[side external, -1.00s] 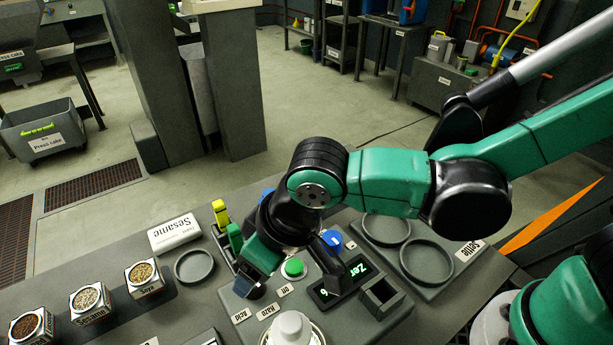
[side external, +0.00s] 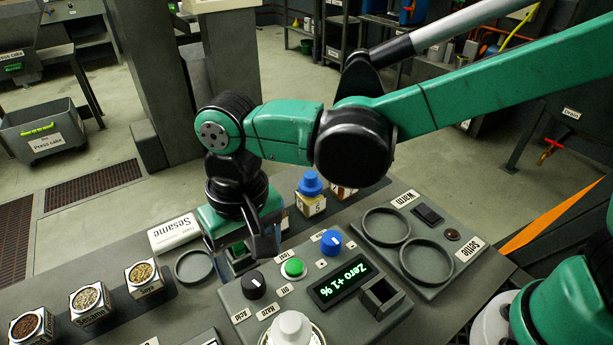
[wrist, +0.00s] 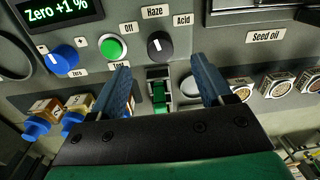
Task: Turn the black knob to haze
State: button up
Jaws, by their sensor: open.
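The black knob (side external: 253,286) sits on the grey control panel (side external: 231,297), with the labels Off (side external: 282,290), Haze (side external: 268,311) and Acid (side external: 240,316) around it. In the wrist view the knob (wrist: 160,47) is in full sight, and its white mark appears to point up toward the Haze label (wrist: 152,12). My gripper (wrist: 161,72) is open and empty, apart from the knob. In the side view my gripper hangs behind the knob, over the holder; its fingertips are partly hidden by the wrist.
A green button (side external: 293,268), a blue knob (side external: 331,242) and a display (side external: 345,286) reading "Zero +1 %" share the panel. Blue-capped bottles (side external: 311,195) stand behind. Two empty rings (side external: 427,262) lie right; seed cups (side external: 144,278) stand left.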

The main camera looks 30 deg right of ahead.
aim_at(253, 279)
jog(key=shift+a+f, duration=0.1)
jog(key=shift+f, duration=2.35)
grip_shut()
jog(key=shift+m, duration=1.5)
grip_release()
jog(key=shift+r, duration=2.8)
